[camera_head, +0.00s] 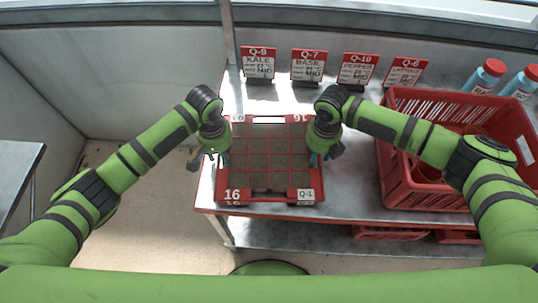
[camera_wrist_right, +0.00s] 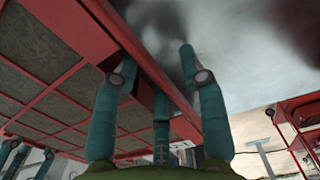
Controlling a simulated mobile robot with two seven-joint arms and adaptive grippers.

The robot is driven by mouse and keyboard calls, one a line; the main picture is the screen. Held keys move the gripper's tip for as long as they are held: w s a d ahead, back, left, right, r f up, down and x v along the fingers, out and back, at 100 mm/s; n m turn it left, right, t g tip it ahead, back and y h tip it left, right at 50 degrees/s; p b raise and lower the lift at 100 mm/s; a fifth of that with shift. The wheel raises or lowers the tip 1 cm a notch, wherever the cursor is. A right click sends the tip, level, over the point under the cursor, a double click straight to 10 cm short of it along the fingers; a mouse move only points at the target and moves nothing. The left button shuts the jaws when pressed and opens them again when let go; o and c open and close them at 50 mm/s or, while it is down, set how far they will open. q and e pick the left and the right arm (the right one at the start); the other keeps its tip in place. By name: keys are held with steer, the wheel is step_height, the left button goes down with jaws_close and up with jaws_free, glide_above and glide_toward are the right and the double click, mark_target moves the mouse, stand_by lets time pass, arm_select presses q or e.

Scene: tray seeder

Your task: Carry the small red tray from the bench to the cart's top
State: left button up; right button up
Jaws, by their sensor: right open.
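The small red tray (camera_head: 221,197), with a grid of brown soil cells and "16" and "Q-1" labels, lies on the metal bench (camera_head: 350,200) near its front left corner. My left gripper (camera_head: 209,160) is at the tray's left side, its fingers apart. My right gripper (camera_head: 319,157) is at the tray's right side. In the right wrist view, the right gripper's teal fingers (camera_wrist_right: 160,90) stand spread with the tray's red rim (camera_wrist_right: 135,50) running between them; contact is unclear. A grey metal top (camera_head: 15,165) at the left edge may be the cart's.
A large red crate (camera_head: 400,195) with red items stands right of the tray. Label cards (camera_head: 258,64) line the bench's back, and bottles (camera_head: 486,76) stand at back right. Red crates (camera_head: 390,232) sit on the lower shelf. Open floor (camera_head: 150,230) lies left of the bench.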

arm_select(q)
steer(key=shift+f, duration=0.1)
arm_select(e)
steer(key=shift+f, duration=0.15)
arm_select(q)
jaws_close()
arm_select(e)
jaws_close()
arm_select(q)
steer(key=shift+r, duration=0.2)
arm_select(e)
steer(key=shift+r, duration=0.2)
